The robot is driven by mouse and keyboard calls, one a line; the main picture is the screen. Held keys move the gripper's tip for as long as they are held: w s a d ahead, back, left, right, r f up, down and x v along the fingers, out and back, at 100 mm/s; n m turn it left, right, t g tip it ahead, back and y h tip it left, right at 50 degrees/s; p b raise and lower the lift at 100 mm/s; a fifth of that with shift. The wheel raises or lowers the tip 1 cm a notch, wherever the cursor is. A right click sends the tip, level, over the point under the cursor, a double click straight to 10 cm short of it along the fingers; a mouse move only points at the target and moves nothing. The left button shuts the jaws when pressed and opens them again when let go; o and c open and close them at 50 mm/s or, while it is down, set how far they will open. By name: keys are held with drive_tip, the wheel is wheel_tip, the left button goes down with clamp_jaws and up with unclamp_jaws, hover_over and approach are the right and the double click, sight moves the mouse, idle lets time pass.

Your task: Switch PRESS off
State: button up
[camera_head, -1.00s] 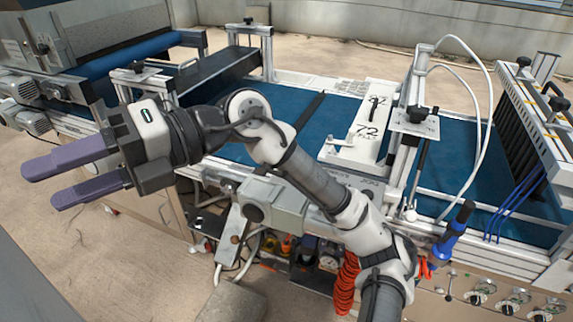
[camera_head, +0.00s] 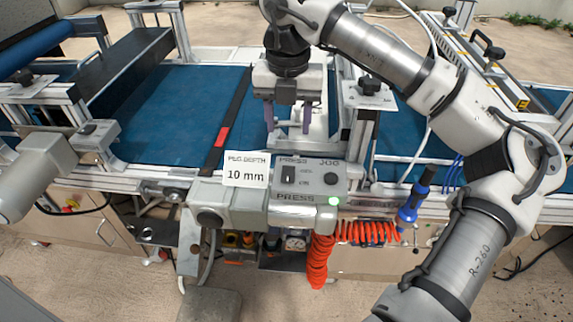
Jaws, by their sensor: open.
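The PRESS switch (camera_head: 288,174) is a small dark rocker on a grey control box (camera_head: 262,208) at the front edge of the machine. The word PRESS stands above it. A round green light (camera_head: 333,201) glows on the box's front edge by a second PRESS label. My gripper (camera_head: 288,130) points down with its two purple fingers apart and nothing between them. It is above and behind the switch panel in the picture, apart from the switch. The switch's exact tilt is too small to tell.
A dark round JOG button (camera_head: 331,179) sits right of the switch. A white card reading "PLG.DEPTH 10 mm" (camera_head: 246,170) stands to the left. A blue-handled tool (camera_head: 414,203) and an orange coiled hose (camera_head: 320,255) are at the front right. A blue belt (camera_head: 170,115) lies behind.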

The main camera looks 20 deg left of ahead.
sight(288, 178)
wheel_tip(288, 178, down, 14)
drive_tip(key=p, duration=0.3)
drive_tip(key=shift+r, duration=0.25)
